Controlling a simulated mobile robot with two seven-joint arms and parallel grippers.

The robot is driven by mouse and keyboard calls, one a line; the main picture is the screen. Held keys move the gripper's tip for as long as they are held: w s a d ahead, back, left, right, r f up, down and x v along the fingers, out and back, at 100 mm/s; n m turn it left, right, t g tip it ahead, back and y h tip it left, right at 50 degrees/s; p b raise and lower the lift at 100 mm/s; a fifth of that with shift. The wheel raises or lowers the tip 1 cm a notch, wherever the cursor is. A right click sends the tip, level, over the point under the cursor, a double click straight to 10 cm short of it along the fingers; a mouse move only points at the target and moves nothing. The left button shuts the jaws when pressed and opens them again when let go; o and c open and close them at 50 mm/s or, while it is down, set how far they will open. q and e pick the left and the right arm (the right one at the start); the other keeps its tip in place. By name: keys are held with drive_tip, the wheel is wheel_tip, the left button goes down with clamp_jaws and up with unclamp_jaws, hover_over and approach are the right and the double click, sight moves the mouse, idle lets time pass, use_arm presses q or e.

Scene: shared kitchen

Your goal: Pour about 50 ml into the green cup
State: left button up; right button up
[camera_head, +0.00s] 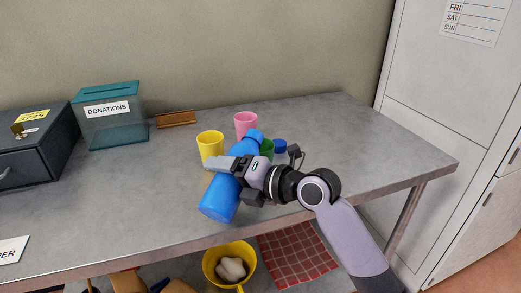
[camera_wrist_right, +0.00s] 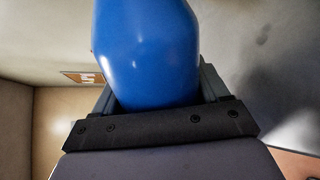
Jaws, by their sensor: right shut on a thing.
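A blue bottle (camera_head: 220,198) is held in my right gripper (camera_head: 229,177). In the head view its base points lower left and its narrower neck upper right, so it looks tilted. The green cup (camera_head: 267,148) stands on the grey table, mostly hidden behind the bottle neck and my gripper. The neck end appears close to the cup; whether it is over the rim, and whether any liquid flows, I cannot tell. In the right wrist view the bottle (camera_wrist_right: 148,50) fills the space between the fingers. My left gripper is not in view.
A yellow cup (camera_head: 210,146) and a pink cup (camera_head: 246,124) stand close by the bottle. A teal donations box (camera_head: 110,125) and dark lockbox (camera_head: 34,150) stand left. The table's right end (camera_head: 400,150) is clear.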

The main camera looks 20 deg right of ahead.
drive_tip(key=shift+f+n+b, duration=0.2)
drive_tip(key=shift+n+b, duration=0.1)
drive_tip(key=shift+b, duration=0.2)
drive_tip(key=shift+r, duration=0.1)
idle(0.9)
idle(0.6)
